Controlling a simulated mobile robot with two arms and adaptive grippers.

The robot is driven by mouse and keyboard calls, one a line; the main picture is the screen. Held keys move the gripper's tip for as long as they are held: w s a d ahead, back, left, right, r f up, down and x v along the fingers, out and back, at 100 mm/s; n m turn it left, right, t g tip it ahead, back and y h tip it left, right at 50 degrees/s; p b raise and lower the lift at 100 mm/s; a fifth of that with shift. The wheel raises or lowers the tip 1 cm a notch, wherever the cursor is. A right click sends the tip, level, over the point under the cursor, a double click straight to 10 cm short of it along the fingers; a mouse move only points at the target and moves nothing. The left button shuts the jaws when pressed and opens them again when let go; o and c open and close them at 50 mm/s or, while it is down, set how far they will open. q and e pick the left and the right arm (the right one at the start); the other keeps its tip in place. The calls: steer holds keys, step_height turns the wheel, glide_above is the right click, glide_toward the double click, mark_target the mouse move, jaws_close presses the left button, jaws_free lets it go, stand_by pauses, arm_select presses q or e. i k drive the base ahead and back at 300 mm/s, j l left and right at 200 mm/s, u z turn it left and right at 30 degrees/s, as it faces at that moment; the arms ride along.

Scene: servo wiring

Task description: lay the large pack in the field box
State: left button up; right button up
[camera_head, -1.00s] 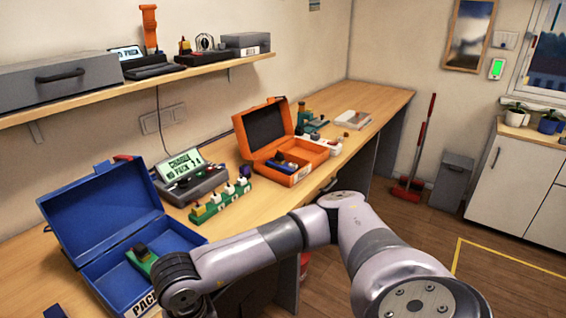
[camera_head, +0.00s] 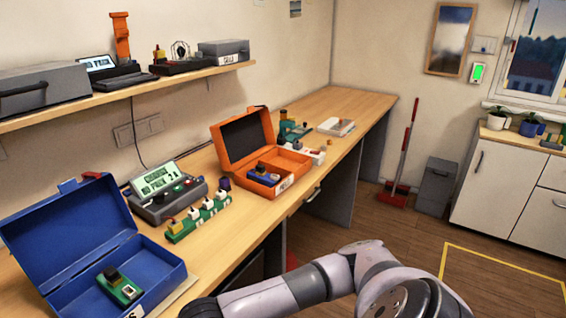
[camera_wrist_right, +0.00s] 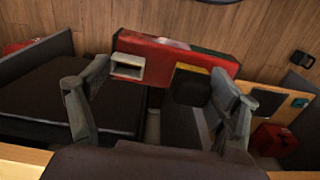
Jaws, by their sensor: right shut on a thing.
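My right gripper (camera_wrist_right: 158,78) is shut on a red block (camera_wrist_right: 160,48), apparently the large pack. The block lies across between the fingers and has a white socket-like part at its left and a dark part at its right. In the head view my right gripper and the block are out of frame below. An open orange box (camera_head: 291,159), apparently the field box, stands on the bench with its lid up. A small blue pack (camera_head: 262,175) sits in its left part; its right part looks free. My left gripper is in neither current view.
An open blue box (camera_head: 170,262) at the near left holds a green pack (camera_head: 119,287). A charger with a screen (camera_head: 167,192) and a green strip with several plugs (camera_head: 199,218) stand between the boxes.

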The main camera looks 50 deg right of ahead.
mark_target(276, 171)
steer(key=l, duration=0.4)
steer(key=i+l+z, duration=0.15)
steer(key=l, duration=0.65)
steer(key=i+l+z, duration=0.15)
steer(key=l, duration=0.25)
steer(key=i+l, duration=0.1)
steer(key=l, duration=0.25)
steer(key=i+l+z, duration=0.1)
steer(key=l, duration=0.3)
steer(key=i+l+z, duration=0.1)
steer(key=l, duration=0.3)
steer(key=i+l, duration=0.15)
steer(key=l, duration=0.2)
steer(key=z, duration=0.05)
